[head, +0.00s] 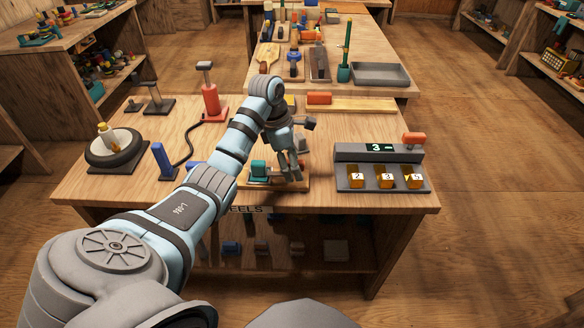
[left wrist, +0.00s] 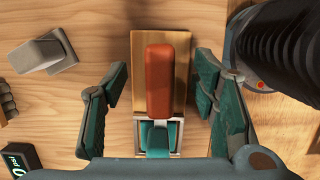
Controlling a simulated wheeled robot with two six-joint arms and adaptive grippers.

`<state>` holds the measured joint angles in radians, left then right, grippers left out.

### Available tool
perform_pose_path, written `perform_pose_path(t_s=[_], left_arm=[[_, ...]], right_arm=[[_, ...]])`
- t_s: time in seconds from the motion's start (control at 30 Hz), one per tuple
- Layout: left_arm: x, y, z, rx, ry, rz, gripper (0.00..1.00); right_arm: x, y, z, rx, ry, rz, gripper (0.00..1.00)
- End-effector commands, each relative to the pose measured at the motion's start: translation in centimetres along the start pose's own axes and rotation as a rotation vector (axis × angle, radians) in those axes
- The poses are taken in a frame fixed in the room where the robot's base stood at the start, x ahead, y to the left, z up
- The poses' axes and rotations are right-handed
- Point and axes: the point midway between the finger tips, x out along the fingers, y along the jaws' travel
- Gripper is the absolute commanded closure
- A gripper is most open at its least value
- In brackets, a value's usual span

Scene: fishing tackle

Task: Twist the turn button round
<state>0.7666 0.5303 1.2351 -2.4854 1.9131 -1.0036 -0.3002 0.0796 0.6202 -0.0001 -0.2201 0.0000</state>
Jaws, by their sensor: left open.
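In the left wrist view a red-brown rounded bar (left wrist: 160,80), which looks like the turn button, lies lengthwise over a wooden block (left wrist: 180,62). A teal piece (left wrist: 157,137) in a pale metal frame sits at its lower end. In the head view the small wooden board (head: 256,184) with a teal part (head: 259,170) stands near the table's front edge; my gripper hides some of it. My left gripper (head: 291,171) is open over this board. In the left wrist view its fingers (left wrist: 160,100) stand either side of the bar, apart from it. My right gripper is out of view.
A grey box (head: 378,153) with a display and numbered orange blocks stands to the right. A blue upright block (head: 164,161), a red pump-like device (head: 209,98) and a black wheel (head: 115,148) stand to the left.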

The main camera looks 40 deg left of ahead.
Motion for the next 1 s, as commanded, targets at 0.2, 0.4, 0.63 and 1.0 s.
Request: perform_pose_path(t_s=[0.2,0.4,0.63,1.0], left_arm=[[-1.4,0.0,0.3,0.0,0.0,0.001,0.47],[-4.5,0.0,1.1,-0.001,0.0,0.001,0.47],[-7.1,0.0,1.8,-0.001,0.001,0.0,0.47],[-6.8,0.0,1.7,-0.001,0.0,0.0,0.47]], right_arm=[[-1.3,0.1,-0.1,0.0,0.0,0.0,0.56],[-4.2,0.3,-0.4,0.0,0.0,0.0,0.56],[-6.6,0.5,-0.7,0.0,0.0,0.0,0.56],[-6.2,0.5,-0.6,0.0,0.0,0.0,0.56]])
